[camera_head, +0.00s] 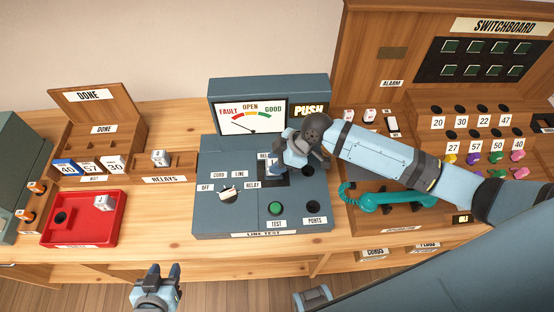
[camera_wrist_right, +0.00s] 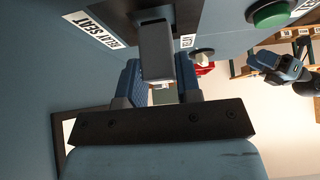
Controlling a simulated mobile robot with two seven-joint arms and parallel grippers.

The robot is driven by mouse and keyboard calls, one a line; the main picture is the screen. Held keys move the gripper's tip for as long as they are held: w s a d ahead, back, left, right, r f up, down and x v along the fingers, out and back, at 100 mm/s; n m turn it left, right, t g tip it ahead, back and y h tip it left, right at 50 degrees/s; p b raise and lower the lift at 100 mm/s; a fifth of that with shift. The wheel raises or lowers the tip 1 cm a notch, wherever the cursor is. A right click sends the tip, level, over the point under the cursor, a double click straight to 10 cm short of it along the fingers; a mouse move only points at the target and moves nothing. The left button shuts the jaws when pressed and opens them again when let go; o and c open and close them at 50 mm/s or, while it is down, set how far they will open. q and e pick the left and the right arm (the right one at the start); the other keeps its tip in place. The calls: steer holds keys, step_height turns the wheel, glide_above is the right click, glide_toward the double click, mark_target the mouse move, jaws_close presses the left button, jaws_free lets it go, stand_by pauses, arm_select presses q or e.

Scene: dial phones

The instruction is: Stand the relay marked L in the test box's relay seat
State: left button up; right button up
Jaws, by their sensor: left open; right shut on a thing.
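The test box (camera_head: 215,165) stands mid-table, with its relay seat as a dark recess (camera_head: 272,181) in the top panel, partly covered by my right gripper. My right gripper (camera_head: 284,166) is over the seat, shut on a grey block-shaped relay that also shows in the right wrist view (camera_wrist_right: 157,52). The relay's far end is at the dark seat opening (camera_wrist_right: 175,12), close to the RELAY SEAT label; I cannot tell how deep it sits. Its L mark is not visible. My left gripper (camera_head: 161,268) is open and empty at the front, below the table edge.
A white relay (camera_head: 159,157) stands in the RELAYS rack, and another (camera_head: 104,203) lies in the red tray (camera_head: 60,238). The knob (camera_head: 228,194) and green TEST button (camera_head: 275,208) are near the seat. A teal handset (camera_head: 385,198) lies under my right arm.

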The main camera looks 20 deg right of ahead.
steer(key=shift+f+b, duration=0.3)
steer(key=shift+f, duration=0.4)
steer(key=o, duration=1.2)
steer(key=shift+r, duration=0.1)
steer(key=shift+r+p, duration=2.1)
steer(key=shift+r, duration=0.15)
steer(key=shift+r+p, duration=1.3)
steer(key=shift+r, duration=0.15)
